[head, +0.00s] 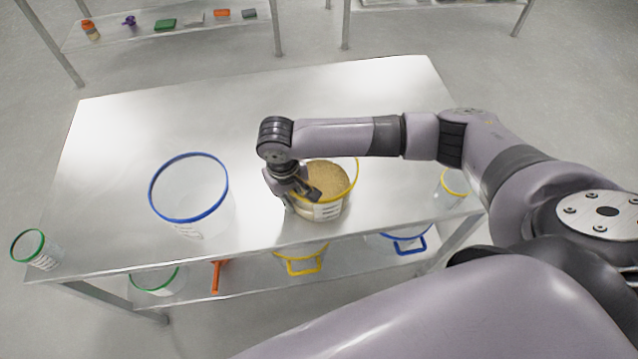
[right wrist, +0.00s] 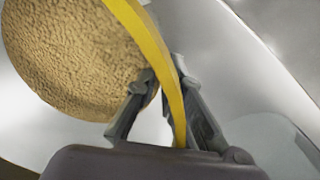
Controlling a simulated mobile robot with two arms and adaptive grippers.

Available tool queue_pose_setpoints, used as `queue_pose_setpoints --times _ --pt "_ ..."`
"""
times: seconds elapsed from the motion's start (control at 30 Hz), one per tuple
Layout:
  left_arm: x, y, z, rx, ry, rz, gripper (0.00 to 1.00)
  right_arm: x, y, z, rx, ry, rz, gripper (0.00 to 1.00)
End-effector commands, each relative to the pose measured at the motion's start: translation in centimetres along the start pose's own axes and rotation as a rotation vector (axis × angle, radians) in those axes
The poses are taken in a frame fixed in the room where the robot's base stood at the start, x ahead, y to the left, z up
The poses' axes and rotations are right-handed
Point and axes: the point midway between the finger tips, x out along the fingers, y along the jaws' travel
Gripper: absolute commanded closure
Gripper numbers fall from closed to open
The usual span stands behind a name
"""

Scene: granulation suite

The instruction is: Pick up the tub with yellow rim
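The tub with yellow rim (head: 327,211) stands on the steel table, with a pale label on its side and tan granules inside. In the right wrist view its yellow rim (right wrist: 160,50) runs between the fingers, with the granules to the left. My right gripper (head: 300,188) is at the tub's left edge, pointing down. Its fingertips (right wrist: 163,72) close in on both sides of the rim and appear to touch it, one inside and one outside. The tub appears upright; whether its base touches the table is hard to tell. My left gripper is not in view.
A larger blue-rimmed tub (head: 190,219) stands left on the table (head: 110,160). A green-rimmed cup (head: 40,256) is at the left corner, a small yellow-rimmed cup (head: 451,188) at the right. The lower shelf holds more tubs and an orange tool (head: 217,275). The table's back is clear.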

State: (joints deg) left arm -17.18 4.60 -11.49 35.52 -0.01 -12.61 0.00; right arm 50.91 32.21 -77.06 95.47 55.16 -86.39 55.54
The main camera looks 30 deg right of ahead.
Motion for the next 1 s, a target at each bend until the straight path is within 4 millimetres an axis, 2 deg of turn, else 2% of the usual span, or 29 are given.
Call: queue_pose_setpoints --times 0.1,1.0 --pt "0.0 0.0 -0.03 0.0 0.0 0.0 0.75 -0.02 -0.01 0.0 0.0 0.0 0.0 1.0" --pt "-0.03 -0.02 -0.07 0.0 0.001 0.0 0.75 -0.16 0.02 -0.11 0.0 0.003 0.0 1.0"
